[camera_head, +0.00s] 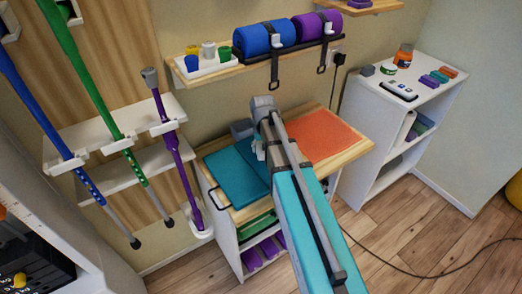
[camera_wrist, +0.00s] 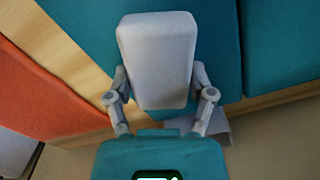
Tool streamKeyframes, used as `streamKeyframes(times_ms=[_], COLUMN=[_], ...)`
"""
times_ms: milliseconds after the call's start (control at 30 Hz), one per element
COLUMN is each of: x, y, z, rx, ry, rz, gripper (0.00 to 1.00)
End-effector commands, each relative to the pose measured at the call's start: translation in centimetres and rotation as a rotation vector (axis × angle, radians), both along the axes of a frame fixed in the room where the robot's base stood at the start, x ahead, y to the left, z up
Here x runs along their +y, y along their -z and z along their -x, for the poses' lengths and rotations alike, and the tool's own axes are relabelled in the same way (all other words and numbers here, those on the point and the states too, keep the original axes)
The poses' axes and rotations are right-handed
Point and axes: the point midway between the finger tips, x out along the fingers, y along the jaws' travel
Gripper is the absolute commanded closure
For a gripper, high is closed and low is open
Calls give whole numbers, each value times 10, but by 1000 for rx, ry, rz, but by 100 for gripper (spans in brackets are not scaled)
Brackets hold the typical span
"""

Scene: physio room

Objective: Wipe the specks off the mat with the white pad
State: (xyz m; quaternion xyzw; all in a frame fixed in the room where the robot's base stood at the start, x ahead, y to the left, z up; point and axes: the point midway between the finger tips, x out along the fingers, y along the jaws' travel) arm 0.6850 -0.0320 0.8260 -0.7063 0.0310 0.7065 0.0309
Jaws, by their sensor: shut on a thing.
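My gripper (camera_wrist: 160,82) is shut on the white pad (camera_wrist: 157,45), a pale block with rounded edges, held between its two fingers. In the wrist view the pad is over the teal mat (camera_wrist: 85,22); I cannot tell whether it touches. In the head view the teal mat (camera_head: 232,177) lies on the left of the wooden tabletop, with my gripper (camera_head: 259,150) over its right side. My arm hides part of that mat. An orange mat (camera_head: 322,133) lies to the right, and it also shows in the wrist view (camera_wrist: 40,95). I can make out no specks on either mat.
A grey object (camera_head: 241,129) stands at the tabletop's back edge, close to my gripper. A wall shelf (camera_head: 205,72) with blue and purple rolls hangs above. Poles stand at the left. A white shelf unit (camera_head: 405,104) with small items stands at the right.

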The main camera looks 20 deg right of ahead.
Motion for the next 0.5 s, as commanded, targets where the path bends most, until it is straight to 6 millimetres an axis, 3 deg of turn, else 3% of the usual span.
streamKeyframes(times_ms=[500], x=[8], y=[1], z=[-26], rx=[-2], ry=[-1], rz=[-1], gripper=[77])
